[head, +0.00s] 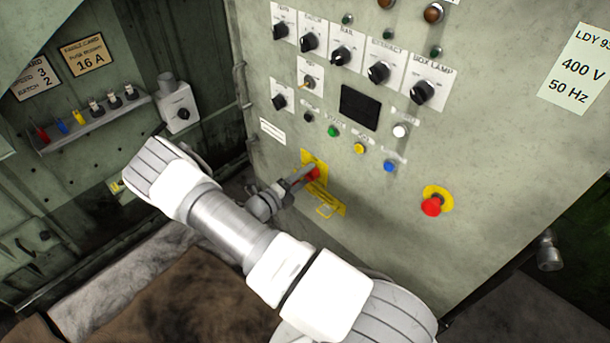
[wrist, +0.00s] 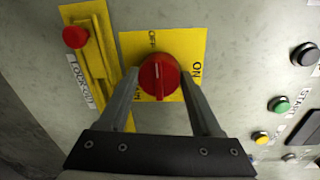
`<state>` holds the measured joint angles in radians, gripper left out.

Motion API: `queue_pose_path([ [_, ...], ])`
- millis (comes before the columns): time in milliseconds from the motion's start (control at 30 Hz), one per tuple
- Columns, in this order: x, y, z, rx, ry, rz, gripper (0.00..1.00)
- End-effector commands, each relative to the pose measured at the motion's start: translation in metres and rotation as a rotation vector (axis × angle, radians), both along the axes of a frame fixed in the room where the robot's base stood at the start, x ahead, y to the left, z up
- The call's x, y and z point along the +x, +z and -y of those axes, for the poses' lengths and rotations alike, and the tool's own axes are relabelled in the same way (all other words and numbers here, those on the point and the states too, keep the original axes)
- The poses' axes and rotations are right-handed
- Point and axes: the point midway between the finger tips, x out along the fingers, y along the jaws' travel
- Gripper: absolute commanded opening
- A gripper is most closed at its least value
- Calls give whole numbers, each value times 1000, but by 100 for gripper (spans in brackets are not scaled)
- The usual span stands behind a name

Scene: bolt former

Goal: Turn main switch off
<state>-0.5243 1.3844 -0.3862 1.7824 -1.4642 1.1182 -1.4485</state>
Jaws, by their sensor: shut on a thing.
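The main switch is a red rotary knob (wrist: 159,76) on a yellow plate (wrist: 190,42) in the wrist view. OFF is printed at the top of the plate and ON at its right side in that view. The knob's raised grip runs roughly up and down in the picture. My gripper (wrist: 159,84) is shut on the knob, with one finger on each side of it. In the head view my gripper (head: 305,175) reaches the red knob (head: 314,174) on the panel from the left, and its fingers partly cover the yellow plate (head: 316,160).
A yellow lockout bar with a red knob (wrist: 76,37) sits beside the switch. It also shows in the head view (head: 327,210). Selector knobs and push-buttons (head: 359,148) are above. A red emergency stop (head: 431,206) is at right. The panel between them is bare.

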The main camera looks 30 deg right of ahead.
Motion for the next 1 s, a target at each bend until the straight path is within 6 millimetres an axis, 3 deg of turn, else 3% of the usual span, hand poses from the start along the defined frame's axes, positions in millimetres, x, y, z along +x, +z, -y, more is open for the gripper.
queue_pose_path([
  [433, -1, -1, 0, -4, -1, -14, 10],
  [467, -1, -1, 0, -4, -1, -14, 67],
  [600, -1, -1, 0, -4, -1, -12, 93],
  [1000, -2, 0, -5, -2, 1, -10, 95],
])
